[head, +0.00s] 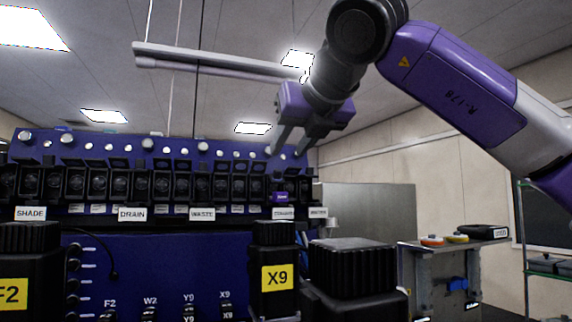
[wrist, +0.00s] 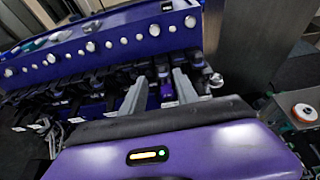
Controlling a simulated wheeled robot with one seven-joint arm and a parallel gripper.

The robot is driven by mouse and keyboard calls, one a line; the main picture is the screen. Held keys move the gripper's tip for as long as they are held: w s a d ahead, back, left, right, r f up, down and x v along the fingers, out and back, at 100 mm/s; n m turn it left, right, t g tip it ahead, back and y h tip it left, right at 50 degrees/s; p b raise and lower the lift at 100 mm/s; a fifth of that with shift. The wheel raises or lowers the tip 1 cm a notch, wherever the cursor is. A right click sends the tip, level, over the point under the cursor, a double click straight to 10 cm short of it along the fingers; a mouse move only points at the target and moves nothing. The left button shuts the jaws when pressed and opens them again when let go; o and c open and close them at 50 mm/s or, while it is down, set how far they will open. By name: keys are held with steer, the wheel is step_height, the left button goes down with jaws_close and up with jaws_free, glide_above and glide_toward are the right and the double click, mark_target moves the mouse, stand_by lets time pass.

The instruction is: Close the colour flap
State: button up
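A row of black pump units with flaps runs along the blue machine (head: 190,255). Near its right end, one unit shows a small purple part (head: 281,197) above a white label (head: 283,213) too blurred to read; I take this as the colour flap's place. I cannot tell how far its flap stands open. My gripper (head: 286,152) points down above this end of the row, fingers apart and empty. In the wrist view my gripper (wrist: 158,76) also shows open, with the purple part (wrist: 167,92) seen between its fingers; contact cannot be told.
Labels SHADE (head: 30,213), DRAIN (head: 132,214) and WASTE (head: 202,214) mark other units. Silver knobs line the top. A side bench (head: 455,245) at right holds coloured discs.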

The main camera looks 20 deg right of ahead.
mark_target(277, 175)
steer(key=p+x, duration=0.3)
steer(key=x, duration=0.4)
steer(key=shift+s+d, duration=0.1)
steer(key=shift+w+f, duration=0.35)
steer(key=shift+w, duration=0.05)
steer(key=shift+c, duration=0.3)
jaws_close()
